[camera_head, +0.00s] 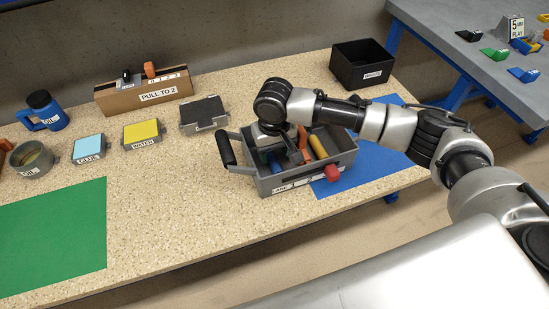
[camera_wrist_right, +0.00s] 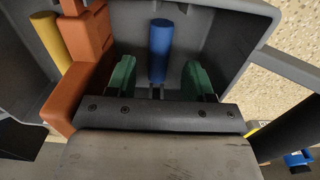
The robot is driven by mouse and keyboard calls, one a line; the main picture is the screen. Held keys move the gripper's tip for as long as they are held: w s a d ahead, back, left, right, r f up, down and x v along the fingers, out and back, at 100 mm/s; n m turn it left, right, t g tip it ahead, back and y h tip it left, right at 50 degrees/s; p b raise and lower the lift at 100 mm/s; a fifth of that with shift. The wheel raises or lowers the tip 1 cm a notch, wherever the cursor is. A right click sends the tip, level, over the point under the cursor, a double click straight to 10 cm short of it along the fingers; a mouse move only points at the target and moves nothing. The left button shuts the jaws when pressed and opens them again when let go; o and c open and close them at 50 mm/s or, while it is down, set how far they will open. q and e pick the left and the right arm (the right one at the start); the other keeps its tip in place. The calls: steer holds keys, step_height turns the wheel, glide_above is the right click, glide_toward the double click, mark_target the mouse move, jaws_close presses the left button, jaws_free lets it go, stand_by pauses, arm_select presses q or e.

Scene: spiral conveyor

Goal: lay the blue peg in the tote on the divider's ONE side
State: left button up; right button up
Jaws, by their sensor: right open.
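The grey tote (camera_head: 345,163) stands on the speckled table, with a dark handle at its left and a red block on its front. An orange divider (camera_wrist_right: 88,60) stands inside; it also shows in the head view (camera_head: 304,143). The blue peg (camera_wrist_right: 160,50) lies in the tote to the left of the divider in the head view (camera_head: 274,163). A yellow peg (camera_head: 317,147) is on the other side. My right gripper (camera_wrist_right: 157,80) is open, its green fingertips on either side of the blue peg, with gaps visible. My left gripper is not in view.
A blue mat (camera_head: 375,160) lies under the tote's right side. A black bin (camera_head: 362,63) stands at the back right. A cardboard box (camera_head: 145,93), yellow box (camera_head: 143,133), light-blue box (camera_head: 89,147) and grey cup (camera_head: 32,158) stand left. The green mat (camera_head: 55,235) is empty.

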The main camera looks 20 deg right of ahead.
mark_target(274, 162)
step_height(274, 162, up, 8)
steer(key=shift+f+p, duration=0.2)
steer(key=shift+p, duration=0.1)
steer(key=shift+f, duration=0.1)
stand_by(0.3)
